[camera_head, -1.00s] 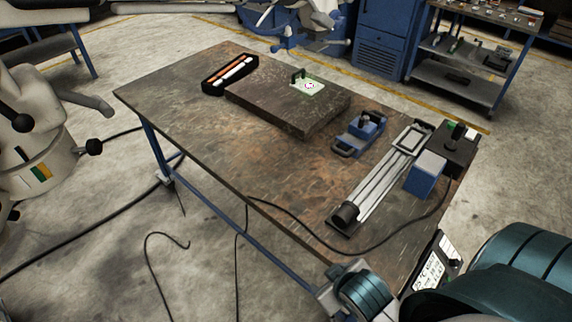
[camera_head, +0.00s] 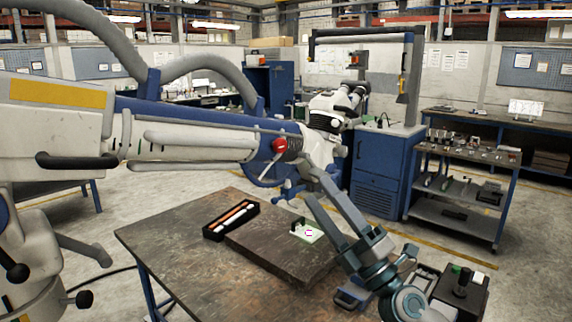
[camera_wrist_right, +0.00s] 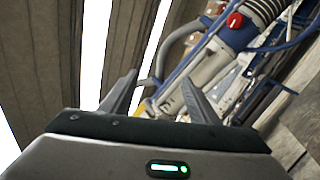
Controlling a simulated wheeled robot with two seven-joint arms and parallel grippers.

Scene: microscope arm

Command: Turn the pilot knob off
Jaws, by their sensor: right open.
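A red knob (camera_head: 280,145) sits on the side of the large white and blue microscope arm (camera_head: 200,140), near its right end. My right gripper (camera_head: 307,178) reaches up from the lower right in the head view, its fingers spread and empty, just below and right of the knob. In the right wrist view the open fingers (camera_wrist_right: 157,85) frame no object. The red knob (camera_wrist_right: 235,20) shows there at the upper right, beyond the fingers and apart from them. My left gripper is not in view.
A worktable (camera_head: 165,240) stands below the microscope arm. A blue cabinet (camera_head: 380,170) and a shelf cart (camera_head: 465,190) stand behind at the right.

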